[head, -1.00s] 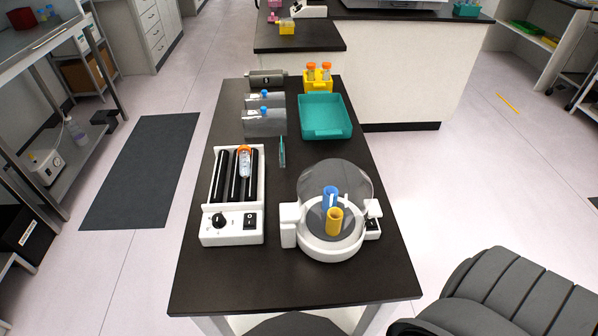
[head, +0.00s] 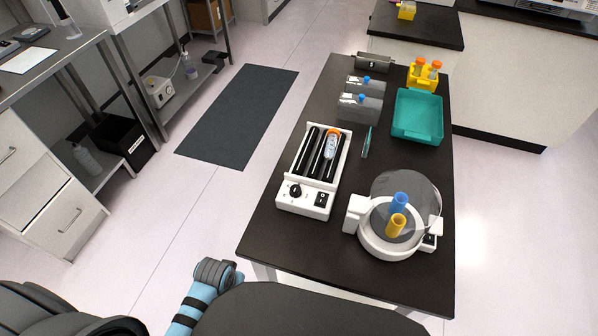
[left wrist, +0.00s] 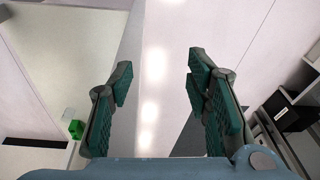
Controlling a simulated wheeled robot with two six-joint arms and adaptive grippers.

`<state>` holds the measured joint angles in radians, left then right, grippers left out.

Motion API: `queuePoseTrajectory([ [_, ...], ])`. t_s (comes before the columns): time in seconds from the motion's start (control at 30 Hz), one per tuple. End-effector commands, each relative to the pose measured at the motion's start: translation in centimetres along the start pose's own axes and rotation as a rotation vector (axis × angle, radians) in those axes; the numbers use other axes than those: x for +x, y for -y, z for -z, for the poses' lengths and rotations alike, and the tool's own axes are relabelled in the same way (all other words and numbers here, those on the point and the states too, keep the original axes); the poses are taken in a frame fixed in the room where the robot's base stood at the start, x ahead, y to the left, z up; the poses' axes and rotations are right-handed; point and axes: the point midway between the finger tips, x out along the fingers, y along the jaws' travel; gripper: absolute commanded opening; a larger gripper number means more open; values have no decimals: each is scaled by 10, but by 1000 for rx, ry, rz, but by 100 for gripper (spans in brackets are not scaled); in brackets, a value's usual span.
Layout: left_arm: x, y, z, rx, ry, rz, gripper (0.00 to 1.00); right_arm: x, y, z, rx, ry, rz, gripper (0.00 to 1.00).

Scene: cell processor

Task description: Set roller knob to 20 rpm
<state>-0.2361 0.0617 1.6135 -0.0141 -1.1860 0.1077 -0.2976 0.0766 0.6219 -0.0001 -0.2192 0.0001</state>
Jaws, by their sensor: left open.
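The roller (head: 313,170) is a white device with black rollers on the dark table. Its black round knob (head: 295,191) is on the front panel, left of a black rocker switch (head: 320,199). The knob's setting is too small to read. A tube with an orange cap (head: 332,145) lies on the rollers. In the left wrist view my left gripper (left wrist: 160,80) is open and empty, with teal pads and only floor and furniture around it. In the head view, part of my arm shows at the bottom left, well away from the roller. My right gripper is out of view.
A white centrifuge (head: 390,240) with a clear lid and blue and yellow inserts stands right of the roller. Behind are a teal tray (head: 417,116), a yellow tube rack (head: 425,75) and bottles (head: 358,107). The table's front left area (head: 290,235) is clear.

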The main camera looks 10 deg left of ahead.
Motion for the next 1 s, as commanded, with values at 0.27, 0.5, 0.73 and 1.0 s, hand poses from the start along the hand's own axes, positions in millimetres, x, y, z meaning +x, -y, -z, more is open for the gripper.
queuePoseTrajectory([
  [0.27,-160,-6,71,-88,-44,-10,44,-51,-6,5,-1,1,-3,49],
  [0.5,-163,-43,159,-265,53,-40,44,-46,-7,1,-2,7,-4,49],
  [0.73,-214,-90,245,-383,150,-46,44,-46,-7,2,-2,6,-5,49],
  [1.0,-269,-118,288,-440,209,-7,44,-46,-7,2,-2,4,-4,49],
])
